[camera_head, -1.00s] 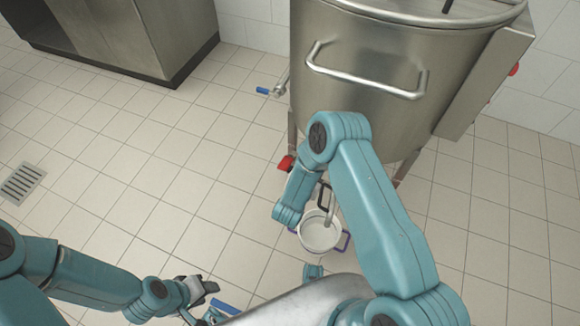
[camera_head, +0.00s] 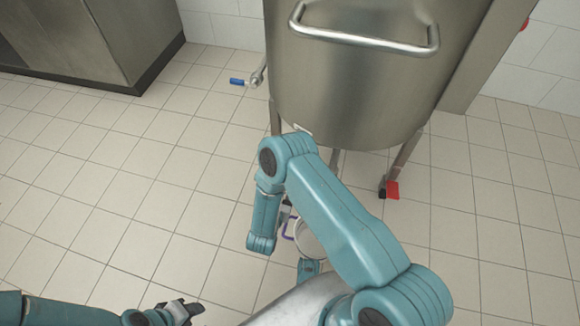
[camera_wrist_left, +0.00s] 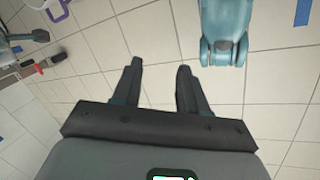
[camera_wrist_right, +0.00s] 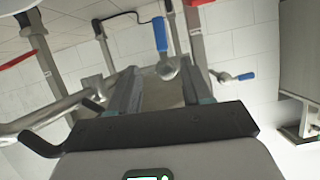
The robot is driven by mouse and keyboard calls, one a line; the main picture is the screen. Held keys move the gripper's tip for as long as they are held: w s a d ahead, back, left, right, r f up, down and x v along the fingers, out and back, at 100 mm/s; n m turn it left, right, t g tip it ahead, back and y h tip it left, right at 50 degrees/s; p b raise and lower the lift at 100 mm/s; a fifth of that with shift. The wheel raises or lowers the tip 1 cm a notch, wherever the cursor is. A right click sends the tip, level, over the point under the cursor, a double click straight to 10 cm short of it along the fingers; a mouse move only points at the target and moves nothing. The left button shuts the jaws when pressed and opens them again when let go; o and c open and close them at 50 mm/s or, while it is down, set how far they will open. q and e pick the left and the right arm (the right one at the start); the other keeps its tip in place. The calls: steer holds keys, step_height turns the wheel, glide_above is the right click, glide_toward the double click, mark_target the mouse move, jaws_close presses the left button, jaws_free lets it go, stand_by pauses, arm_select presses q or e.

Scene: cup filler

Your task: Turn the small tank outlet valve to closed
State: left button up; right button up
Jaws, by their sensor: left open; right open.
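A valve with a blue lever (camera_wrist_right: 160,35) and a round metal fitting (camera_wrist_right: 168,68) shows in the right wrist view. The fitting appears between the fingertips of my right gripper (camera_wrist_right: 157,72); contact cannot be told. The right gripper is open, and in the head view my arm hides it. A second blue lever (camera_wrist_right: 245,76) lies farther right. In the head view a blue-levered valve (camera_head: 240,82) sticks out left of a large steel tank (camera_head: 350,85). Which valve is the small tank's outlet cannot be told. My left gripper (camera_head: 180,312) is open and empty over the floor (camera_wrist_left: 160,68).
A white pot (camera_head: 310,238) with purple handles is partly hidden by my right arm. A red handle (camera_head: 392,190) shows by a tank leg. A steel cabinet (camera_head: 90,40) stands at the back left. The tiled floor (camera_head: 130,190) between is clear.

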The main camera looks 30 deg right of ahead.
steer(key=b+x, duration=0.3)
steer(key=x, duration=0.4)
steer(key=b+x, duration=0.3)
steer(key=x, duration=0.5)
steer(key=shift+a+f+b, duration=0.15)
steer(key=shift+f+b, duration=0.05)
steer(key=shift+b, duration=0.15)
arm_select(q)
steer(key=w+a+f+t, duration=0.1)
steer(key=w+f+t, duration=0.1)
steer(key=w+f, duration=0.2)
step_height(320, 180, down, 3)
steer(key=shift+w+f, duration=0.1)
steer(key=shift+w, duration=0.2)
arm_select(e)
steer(key=shift+w+d+f, duration=0.1)
steer(key=shift+w+d, duration=0.3)
steer(key=shift+d, duration=0.1)
jaws_close()
